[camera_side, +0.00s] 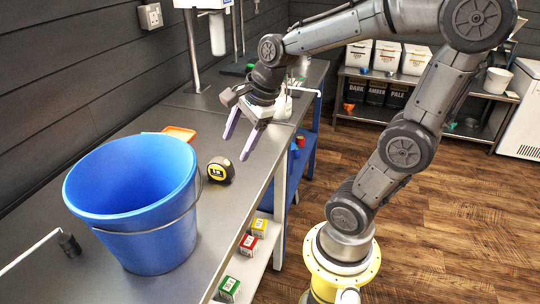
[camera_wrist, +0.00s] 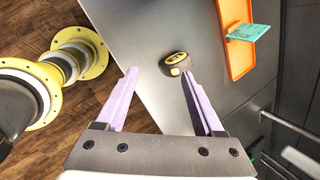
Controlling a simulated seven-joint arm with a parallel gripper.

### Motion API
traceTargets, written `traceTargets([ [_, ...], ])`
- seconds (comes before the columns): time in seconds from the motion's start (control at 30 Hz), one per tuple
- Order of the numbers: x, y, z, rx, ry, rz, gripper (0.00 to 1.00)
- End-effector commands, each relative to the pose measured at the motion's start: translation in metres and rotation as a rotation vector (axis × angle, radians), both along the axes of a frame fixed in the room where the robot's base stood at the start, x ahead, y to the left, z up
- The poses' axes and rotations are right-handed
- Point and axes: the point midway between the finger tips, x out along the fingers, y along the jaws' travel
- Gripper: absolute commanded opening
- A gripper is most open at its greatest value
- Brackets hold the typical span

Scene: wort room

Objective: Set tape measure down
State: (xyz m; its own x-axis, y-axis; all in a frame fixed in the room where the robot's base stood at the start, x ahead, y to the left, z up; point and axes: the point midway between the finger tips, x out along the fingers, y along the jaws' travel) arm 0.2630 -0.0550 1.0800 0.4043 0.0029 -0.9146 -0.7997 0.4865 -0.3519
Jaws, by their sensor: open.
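The tape measure (camera_side: 221,170) is black and yellow and stands on the grey metal bench, just right of the large blue bucket. In the wrist view the tape measure (camera_wrist: 177,64) rests on the bench near its edge, beyond my fingertips and apart from them. My gripper (camera_side: 240,146) is above the bench near its front edge, to the right of the tape measure. Its two lilac fingers are spread apart with nothing between them. In the wrist view my gripper (camera_wrist: 163,96) is open and empty.
The blue bucket (camera_side: 135,200) stands close left of the tape measure. An orange tray (camera_side: 180,133) lies behind them; in the wrist view a green card (camera_wrist: 247,32) is at it. Small boxes (camera_side: 259,227) sit on the lower shelf. A strip of bench (camera_side: 215,240) in front is bare.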

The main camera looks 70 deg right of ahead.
Motion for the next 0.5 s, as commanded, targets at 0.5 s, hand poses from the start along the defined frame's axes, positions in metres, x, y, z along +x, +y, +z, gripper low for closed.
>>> traceTargets([
  [0.5,-0.08,0.05,0.013,-0.712,-0.049,1.487,0.7],
])
